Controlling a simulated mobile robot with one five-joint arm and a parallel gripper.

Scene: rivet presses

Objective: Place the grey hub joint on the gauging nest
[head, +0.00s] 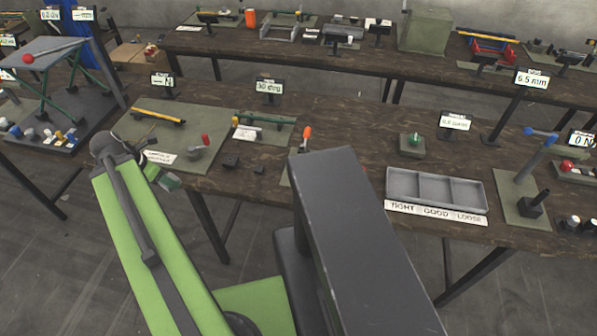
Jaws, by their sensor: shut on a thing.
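My green arm reaches up from the lower left, and its grey wrist joint (115,150) is at the near edge of the table. My gripper (166,180) shows only in small part beside it, low at the table edge. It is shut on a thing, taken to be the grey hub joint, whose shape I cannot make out. I cannot tell for certain which fixture is the gauging nest. A green mat (510,208) at the right bears a dark block with a peg (534,204) and a post with a blue lever. A small olive block (411,153) has a green knob on top.
A grey three-part tray (402,181) labelled TIGHT, GOOD, LOOSE stands at the front right. Small dark blocks (257,170), a red-tipped part (204,142) and an orange-handled tool (306,138) are near the table's middle. Upright signs (269,87) stand behind. My dark column covers the front centre.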

